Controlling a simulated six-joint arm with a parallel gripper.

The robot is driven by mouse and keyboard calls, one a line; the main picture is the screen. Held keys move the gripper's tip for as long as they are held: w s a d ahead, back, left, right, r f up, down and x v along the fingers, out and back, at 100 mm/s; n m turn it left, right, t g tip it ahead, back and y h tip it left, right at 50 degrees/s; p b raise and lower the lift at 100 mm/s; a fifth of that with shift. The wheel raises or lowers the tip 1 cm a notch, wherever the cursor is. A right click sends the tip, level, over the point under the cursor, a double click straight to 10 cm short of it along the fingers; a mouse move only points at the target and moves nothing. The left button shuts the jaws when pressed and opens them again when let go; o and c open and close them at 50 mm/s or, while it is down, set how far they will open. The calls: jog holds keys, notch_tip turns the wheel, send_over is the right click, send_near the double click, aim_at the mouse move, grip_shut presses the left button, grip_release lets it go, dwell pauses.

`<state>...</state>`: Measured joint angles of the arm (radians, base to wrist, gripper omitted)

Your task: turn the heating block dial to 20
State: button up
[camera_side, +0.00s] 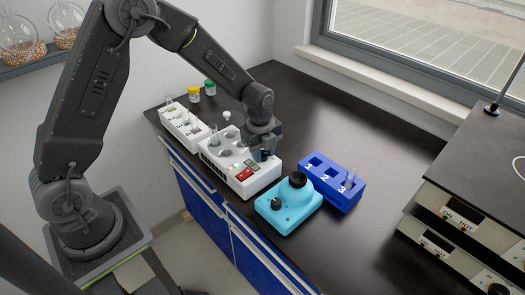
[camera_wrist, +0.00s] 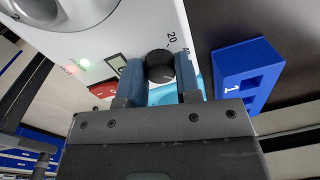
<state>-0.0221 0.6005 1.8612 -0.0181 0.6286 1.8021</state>
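The heating block is a white unit (camera_side: 217,160) with round wells on top, in the middle of the side view; its white body (camera_wrist: 165,18) fills the top of the wrist view. Its round black dial (camera_wrist: 159,66) has the marks 20 and 40 printed beside it. My gripper (camera_wrist: 160,70) is at the dial, with one blue finger on each side. The fingers look very close to the dial; I cannot tell whether they touch it. In the side view my gripper (camera_side: 262,153) hides the dial. The dial's pointer is not clear.
A red switch (camera_side: 244,174) is beside the dial. A turquoise device (camera_side: 288,212) and a blue numbered rack (camera_side: 335,187) stand close on the right. A white tube rack (camera_side: 183,124) stands left. The counter behind (camera_side: 350,125) is clear.

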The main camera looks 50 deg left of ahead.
jog(key=shift+c, duration=1)
jog(key=n, duration=0.4)
jog(key=shift+n, duration=0.4)
jog(key=n, duration=0.4)
jog(key=shift+y, duration=0.3)
jog(key=n, duration=0.5)
jog(key=shift+n, duration=2.1)
jog(key=shift+w, duration=0.1)
